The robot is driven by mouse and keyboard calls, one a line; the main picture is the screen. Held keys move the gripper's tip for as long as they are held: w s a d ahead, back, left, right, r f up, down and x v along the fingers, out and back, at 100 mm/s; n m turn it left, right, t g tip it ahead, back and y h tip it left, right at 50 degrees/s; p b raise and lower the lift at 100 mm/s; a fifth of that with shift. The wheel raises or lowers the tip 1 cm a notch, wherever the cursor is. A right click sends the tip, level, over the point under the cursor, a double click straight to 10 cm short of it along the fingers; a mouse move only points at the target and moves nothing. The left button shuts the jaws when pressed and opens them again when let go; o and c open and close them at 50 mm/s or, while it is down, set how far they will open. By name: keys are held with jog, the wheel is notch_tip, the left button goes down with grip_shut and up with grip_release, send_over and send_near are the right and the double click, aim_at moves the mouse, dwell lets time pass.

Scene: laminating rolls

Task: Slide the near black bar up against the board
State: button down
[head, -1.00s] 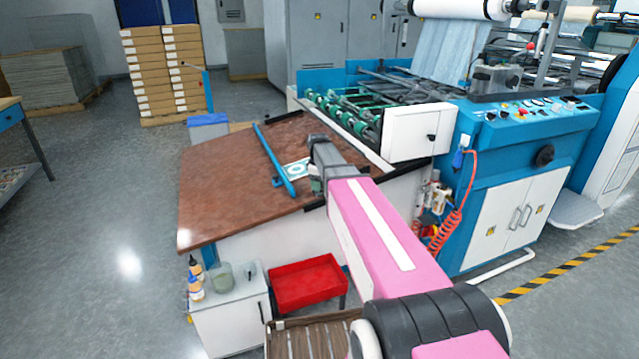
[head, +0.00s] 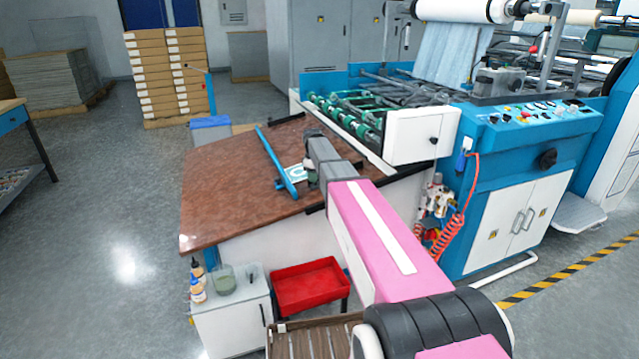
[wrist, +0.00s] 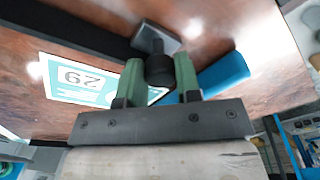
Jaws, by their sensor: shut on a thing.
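My gripper (wrist: 160,72) has green fingertips shut on a black round knob (wrist: 160,66). The knob joins a dark grey block (wrist: 160,38) at the end of a long black bar (wrist: 75,28) in the wrist view. A flat white and teal board marked 29 (wrist: 75,80) lies on the brown table, partly hidden behind my fingers. It also shows in the head view (head: 294,173), left of my gripper (head: 311,172). A bare strip of table shows between the bar and the board. In the head view my arm hides much of the bar.
A blue bar (head: 275,160) lies across the brown table (head: 225,190) beside the board; it also shows in the wrist view (wrist: 222,74). The table's left side is clear. A machine with green rollers (head: 345,112) stands behind. A red tray (head: 309,285) is below the front edge.

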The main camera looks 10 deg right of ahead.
jog(key=w, duration=0.3)
jog(key=w+a, duration=0.1)
jog(key=w, duration=0.2)
jog(key=shift+w+a, duration=0.1)
jog(key=c, duration=0.8)
grip_release()
jog(key=shift+r, duration=0.15)
notch_tip(320, 180, up, 10)
jog(key=s, duration=0.1)
jog(key=shift+a+r, duration=0.25)
